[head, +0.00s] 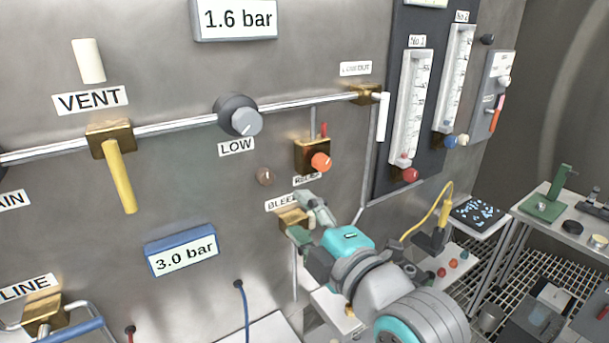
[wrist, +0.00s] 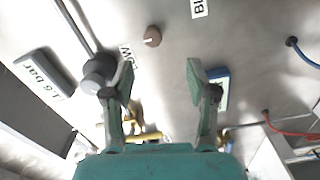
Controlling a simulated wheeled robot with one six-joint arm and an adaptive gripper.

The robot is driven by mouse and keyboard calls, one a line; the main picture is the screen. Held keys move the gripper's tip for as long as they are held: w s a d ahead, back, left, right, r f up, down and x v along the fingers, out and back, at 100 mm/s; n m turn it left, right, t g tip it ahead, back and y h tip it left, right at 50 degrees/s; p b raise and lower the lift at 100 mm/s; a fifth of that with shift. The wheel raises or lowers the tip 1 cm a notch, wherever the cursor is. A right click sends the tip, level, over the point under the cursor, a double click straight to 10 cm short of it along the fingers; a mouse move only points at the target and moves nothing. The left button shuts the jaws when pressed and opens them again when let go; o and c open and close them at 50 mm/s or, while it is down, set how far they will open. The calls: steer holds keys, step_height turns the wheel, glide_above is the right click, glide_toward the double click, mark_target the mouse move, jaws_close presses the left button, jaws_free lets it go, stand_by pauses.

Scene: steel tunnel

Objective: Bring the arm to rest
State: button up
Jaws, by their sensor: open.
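My gripper (head: 308,220) is in the lower middle of the head view, with its teal body and grey arm reaching in from the lower right. Its two green-padded fingers are spread apart, with nothing between them. In the head view they overlap the brass BLEED fitting (head: 291,219) and partly hide it. In the wrist view my gripper (wrist: 160,80) is open toward the bare steel wall (wrist: 165,75), with a gap to it. I cannot tell the exact distance from the wall.
A pipe (head: 180,125) crosses the wall with a yellow-handled VENT valve (head: 122,175), a LOW knob (head: 239,115) and an orange relief knob (head: 320,162). Flowmeter tubes (head: 410,105) stand to the right. A yellow-cabled tool (head: 431,240) and a bench (head: 572,230) are at right.

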steer(key=s+d+f+m+h, duration=0.2)
steer(key=s+d+f+m, duration=0.2)
steer(key=f, duration=0.5)
steer(key=s+d+f+m+t+h, duration=0.1)
steer(key=s+d+f+m+h, duration=0.2)
steer(key=f, duration=0.6)
steer(key=s+d+f+m+h, duration=0.1)
steer(key=s+d+f+m, duration=0.35)
steer(key=f, duration=0.45)
steer(key=s+d+f+m+h, duration=0.1)
steer(key=s+d+f+m, duration=0.1)
steer(key=s, duration=0.7)
steer(key=s+d+f+m+h, duration=0.1)
steer(key=s+m, duration=0.4)
steer(key=s, duration=0.5)
steer(key=s+d+f+m+g+h, duration=0.1)
steer(key=s+d+f+m, duration=0.2)
steer(key=s, duration=0.6)
steer(key=shift+s+d+f+h, duration=0.3)
steer(key=shift+d+h, duration=0.1)
steer(key=shift+d, duration=0.75)
